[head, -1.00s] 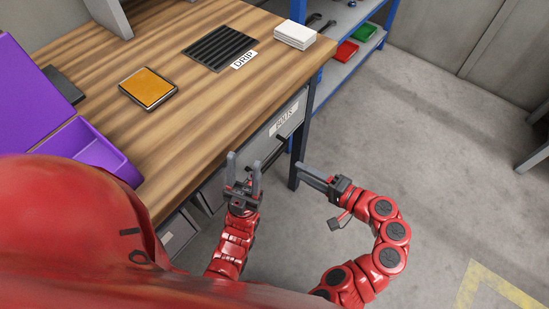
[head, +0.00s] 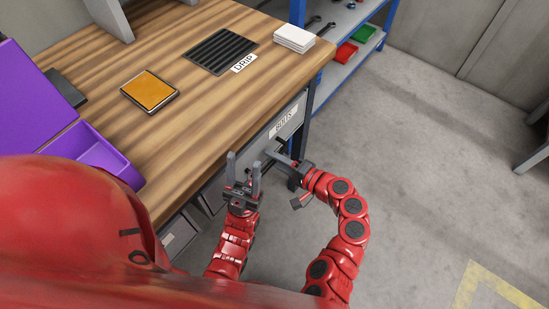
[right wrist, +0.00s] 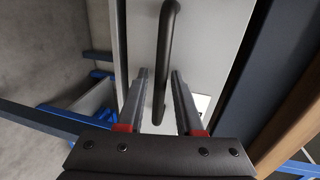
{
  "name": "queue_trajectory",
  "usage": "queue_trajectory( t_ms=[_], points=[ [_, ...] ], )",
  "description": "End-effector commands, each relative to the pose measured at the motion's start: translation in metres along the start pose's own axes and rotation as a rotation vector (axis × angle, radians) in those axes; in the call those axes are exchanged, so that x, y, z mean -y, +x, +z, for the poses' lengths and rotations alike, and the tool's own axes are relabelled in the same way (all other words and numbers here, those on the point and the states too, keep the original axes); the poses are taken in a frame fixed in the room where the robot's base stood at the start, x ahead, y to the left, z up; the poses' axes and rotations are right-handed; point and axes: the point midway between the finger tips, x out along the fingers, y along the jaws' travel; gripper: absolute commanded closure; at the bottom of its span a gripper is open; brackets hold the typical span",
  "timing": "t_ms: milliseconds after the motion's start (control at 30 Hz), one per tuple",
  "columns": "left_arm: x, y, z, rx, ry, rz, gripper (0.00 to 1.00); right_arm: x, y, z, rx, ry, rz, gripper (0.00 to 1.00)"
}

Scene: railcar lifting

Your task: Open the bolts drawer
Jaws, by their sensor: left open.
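The bolts drawer (head: 298,112) is the grey drawer under the workbench top, with a white BOLTS label (head: 284,124); its front looks flush with the bench. In the right wrist view its pale front (right wrist: 213,35) fills the middle, with the dark bar handle (right wrist: 167,50) across it. My right gripper (head: 274,156) is at the drawer front; in the right wrist view its two fingers (right wrist: 159,77) are apart, with the handle between them. I cannot tell whether either finger touches it. My left gripper (head: 244,168) is open and empty, left of the right one, below the bench edge.
The workbench (head: 205,95) holds an orange pad (head: 149,91), a black drip grate (head: 221,50), white tiles (head: 294,39) and a purple bin (head: 105,160). A blue-framed shelf (head: 362,35) stands behind. The floor (head: 430,150) to the right is open.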

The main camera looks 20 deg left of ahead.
Motion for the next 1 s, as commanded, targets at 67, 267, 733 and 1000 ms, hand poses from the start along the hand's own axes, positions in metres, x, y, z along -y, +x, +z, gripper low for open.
queue_trajectory(
  t_ms=[67, 267, 733, 1000],
  points=[
    [0.0, 0.0, 0.0, 0.0, 0.0, 0.0, 0.5, 0.0, -0.0001, -0.0001, 0.0, 0.0, 0.0, 0.82],
    [0.0, 0.0, 0.0, 0.0, 0.0, 0.0, 0.5, -0.0001, -0.0002, -0.0001, 0.0, 0.0, 0.0, 1.0],
    [0.0, -0.0001, 0.0001, 0.0, 0.0, 0.0, 0.5, -0.0006, -0.0003, -0.0001, -0.001, 0.001, 0.001, 1.0],
    [0.0, -0.0001, 0.0001, 0.0, 0.0, 0.0, 0.5, -0.0007, -0.0003, -0.0001, -0.001, 0.001, 0.001, 1.0]
  ],
)
